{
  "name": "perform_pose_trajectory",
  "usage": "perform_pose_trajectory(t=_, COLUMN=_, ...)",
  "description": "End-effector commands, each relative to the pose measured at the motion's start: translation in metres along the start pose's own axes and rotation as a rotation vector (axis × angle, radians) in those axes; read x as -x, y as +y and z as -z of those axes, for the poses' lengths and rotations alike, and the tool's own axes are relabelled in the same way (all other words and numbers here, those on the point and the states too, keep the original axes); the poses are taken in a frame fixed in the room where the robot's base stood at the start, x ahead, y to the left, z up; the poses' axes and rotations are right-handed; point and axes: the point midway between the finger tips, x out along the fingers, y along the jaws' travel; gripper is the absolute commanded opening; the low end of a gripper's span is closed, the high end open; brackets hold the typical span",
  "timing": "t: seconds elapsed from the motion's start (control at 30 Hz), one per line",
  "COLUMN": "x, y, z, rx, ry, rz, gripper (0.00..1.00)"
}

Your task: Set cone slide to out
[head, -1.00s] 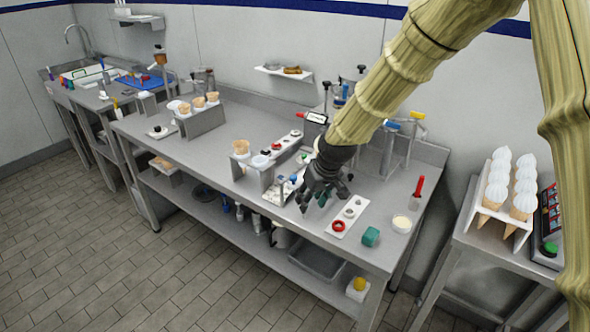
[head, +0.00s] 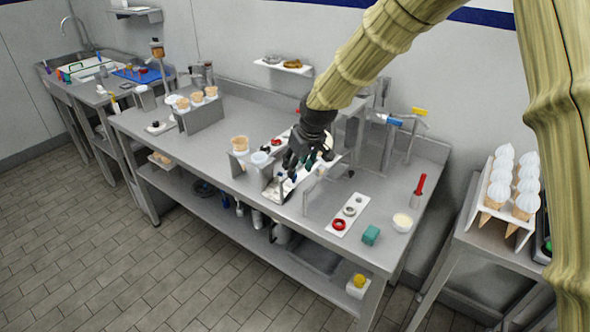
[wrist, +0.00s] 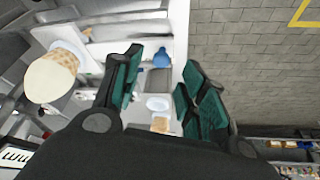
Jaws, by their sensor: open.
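My gripper (head: 292,165) is open and points down over a white panel (head: 272,192) in the middle of the steel bench. In the wrist view, its green-padded fingers (wrist: 160,90) stand apart on either side of a blue knob (wrist: 162,57), a white disc (wrist: 158,103) and a small tan piece (wrist: 160,124). The blue knob sits on the white panel near grey rails; I cannot tell whether it is the cone slide's handle. A cone (head: 240,143) stands in a steel holder left of my gripper and also shows in the wrist view (wrist: 52,78). No finger visibly touches the knob.
A stand with blue and yellow handles (head: 408,118) rises behind. Left is a steel cone rack (head: 203,118). The bench's front edge is close.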

Motion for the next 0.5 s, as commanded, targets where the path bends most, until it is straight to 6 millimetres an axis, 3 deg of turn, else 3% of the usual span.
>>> perform_pose_trajectory(t=0.2, x=-0.025, y=-0.001, z=0.000, rx=0.000, ry=-0.002, rz=0.001, gripper=0.42)
perform_pose_trajectory(t=0.5, x=-0.041, y=-0.001, z=0.000, rx=-0.001, ry=0.000, rz=0.000, gripper=0.42)
